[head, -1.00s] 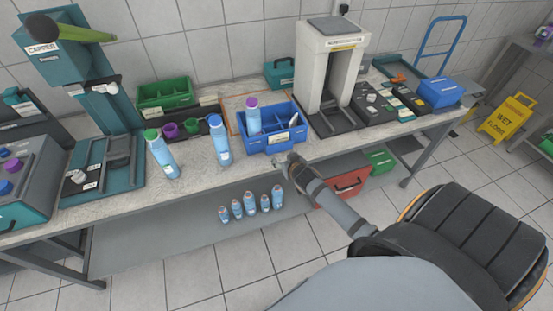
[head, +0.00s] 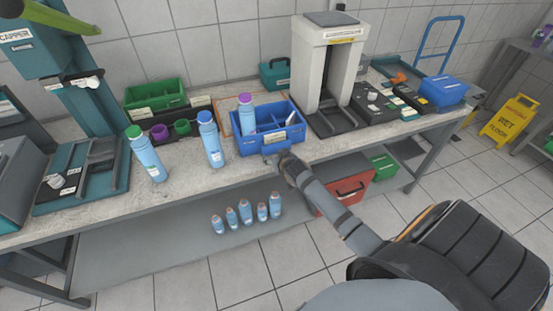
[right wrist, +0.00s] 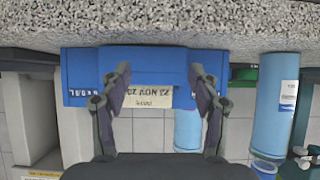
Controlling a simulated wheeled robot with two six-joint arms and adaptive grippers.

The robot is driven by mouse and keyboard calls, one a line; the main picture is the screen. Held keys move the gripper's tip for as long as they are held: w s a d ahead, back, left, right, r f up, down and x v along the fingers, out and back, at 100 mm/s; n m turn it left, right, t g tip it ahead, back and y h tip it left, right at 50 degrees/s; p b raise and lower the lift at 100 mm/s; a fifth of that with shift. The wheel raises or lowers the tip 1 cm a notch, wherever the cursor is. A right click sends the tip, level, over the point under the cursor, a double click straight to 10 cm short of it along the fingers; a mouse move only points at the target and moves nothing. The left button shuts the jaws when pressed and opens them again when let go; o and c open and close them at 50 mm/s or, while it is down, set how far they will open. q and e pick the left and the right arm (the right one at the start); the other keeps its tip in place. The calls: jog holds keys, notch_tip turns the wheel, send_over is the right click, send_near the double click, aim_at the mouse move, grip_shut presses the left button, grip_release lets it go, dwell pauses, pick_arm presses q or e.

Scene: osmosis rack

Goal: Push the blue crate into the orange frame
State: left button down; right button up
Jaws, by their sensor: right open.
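The blue crate (head: 248,150) stands on the bench, holding a blue bottle with a purple cap and other items. A pale label is on its front wall. The crate (right wrist: 80,68) also fills the middle of the right wrist view, which shows the bench at the top. The orange frame (head: 227,118) shows as a thin outline behind and left of the crate; the crate hides much of it. My right gripper (head: 272,158) is open and empty at the crate's front wall, its fingers (right wrist: 160,74) spread around the label. Contact cannot be told. My left gripper is out of view.
Two blue bottles (head: 210,140) (head: 147,155) stand left of the crate. A white arch-shaped machine (head: 328,60) stands close on the right. A green crate (head: 155,102) is behind left. Several small bottles (head: 246,212) and a red box (head: 345,195) are below the bench.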

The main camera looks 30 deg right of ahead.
aim_at(270, 141)
jog(key=shift+w+d+b, duration=0.15)
jog(key=shift+w+b, duration=0.15)
jog(key=shift+w, duration=0.5)
jog(key=shift+w, duration=0.1)
jog(key=shift+w+d+b, duration=0.15)
jog(key=shift+w+b, duration=0.15)
jog(key=shift+w, duration=0.2)
jog(key=shift+w, duration=0.1)
jog(key=shift+w+d+b, duration=0.25)
jog(key=shift+w+b, duration=0.25)
jog(key=shift+w, duration=0.5)
jog(key=shift+w+d+b, duration=0.2)
jog(key=shift+w+b, duration=0.35)
jog(key=shift+w, duration=0.4)
jog(key=shift+w+d+b, duration=0.25)
jog(key=shift+w+b, duration=0.25)
jog(key=shift+w, duration=0.5)
